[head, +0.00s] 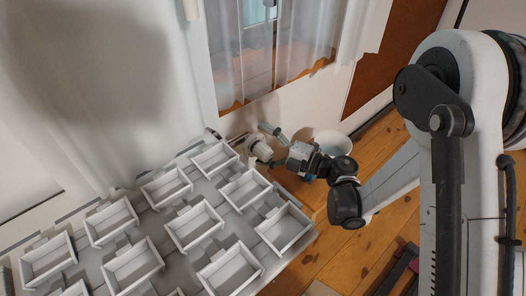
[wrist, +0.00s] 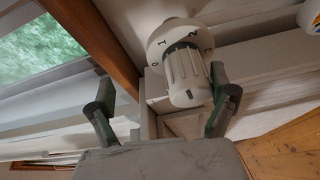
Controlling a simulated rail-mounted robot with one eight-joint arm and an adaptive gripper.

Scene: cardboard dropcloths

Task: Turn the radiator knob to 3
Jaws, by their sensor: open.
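The white radiator knob (wrist: 184,76) shows in the wrist view, with a ribbed grip and a dial collar behind it. Small dark marks, among them what looks like a 0, show on the collar; I cannot tell which one the knob is set to. In the head view the knob (head: 260,147) is at the far right end of the pale radiator (head: 180,215). My gripper (wrist: 163,88) is open, with the knob between its fingers, nearer the right finger. A clear gap shows on the left; contact on the right is unclear. It also shows in the head view (head: 268,146).
A white bucket (head: 333,141) stands on the wooden floor (head: 345,250) just beyond my gripper. A window with sheer curtains (head: 305,45) is above the knob. Several open box-like shapes (head: 195,226) cover the radiator's top.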

